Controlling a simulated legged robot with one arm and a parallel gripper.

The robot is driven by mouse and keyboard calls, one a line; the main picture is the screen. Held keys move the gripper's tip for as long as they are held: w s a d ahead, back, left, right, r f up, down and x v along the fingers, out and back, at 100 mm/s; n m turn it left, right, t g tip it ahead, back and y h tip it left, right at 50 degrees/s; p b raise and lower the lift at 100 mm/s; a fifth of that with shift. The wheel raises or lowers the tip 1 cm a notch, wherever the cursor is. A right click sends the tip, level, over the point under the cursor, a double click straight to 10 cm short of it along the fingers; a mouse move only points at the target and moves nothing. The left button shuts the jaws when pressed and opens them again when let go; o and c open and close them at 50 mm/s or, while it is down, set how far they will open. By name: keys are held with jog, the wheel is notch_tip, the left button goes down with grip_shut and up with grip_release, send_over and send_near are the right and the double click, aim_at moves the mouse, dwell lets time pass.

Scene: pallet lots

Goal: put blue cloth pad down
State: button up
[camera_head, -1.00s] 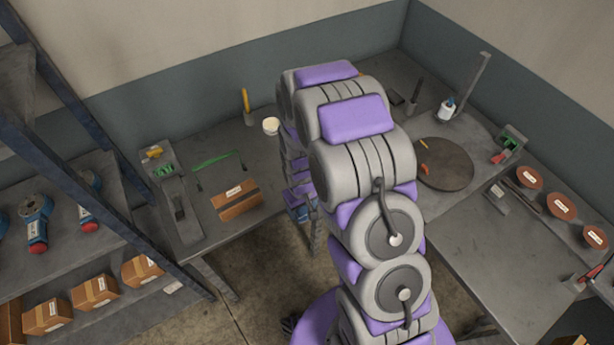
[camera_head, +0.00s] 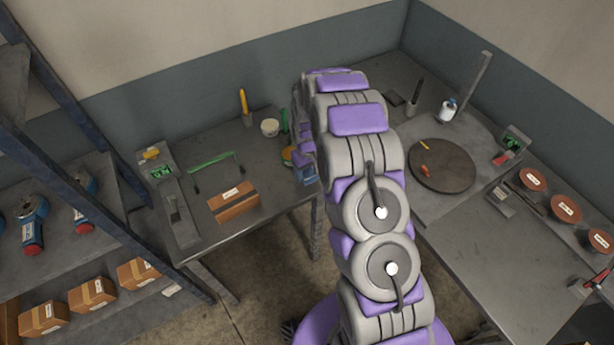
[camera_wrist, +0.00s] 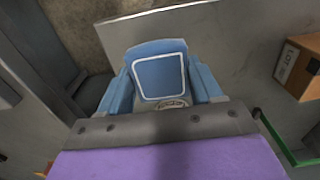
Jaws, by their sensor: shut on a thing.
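My gripper (camera_wrist: 162,88) has blue fingers, one on each side of a blue pad (camera_wrist: 160,70) with a white square outline, which looks like the blue cloth pad. The fingers are shut on it in the wrist view. In the head view the blue gripper end (camera_head: 306,175) shows at the right end of the left table (camera_head: 245,165), partly hidden behind my arm. The pad cannot be told apart from the fingers there. In the wrist view the pad is near the grey table edge; its height above the top cannot be told.
A round yellow-orange item (camera_head: 289,156) is close to my gripper.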

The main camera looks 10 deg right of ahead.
aim_at(306, 172)
jog(key=shift+w+d, duration=0.15)
jog(key=shift+f, duration=0.35)
jog(key=f, duration=0.1)
jog(key=a+f, duration=0.1)
jog(key=f, duration=0.1)
jog(key=shift+b, duration=0.4)
jog(key=shift+r, duration=0.15)
jog(key=shift+d, duration=0.1)
jog(key=o, duration=1)
jog(key=shift+d, duration=0.25)
jog(key=shift+c, duration=0.2)
jog(key=shift+o, duration=0.8)
jog(key=shift+a, duration=0.15)
jog(key=shift+a, duration=0.15)
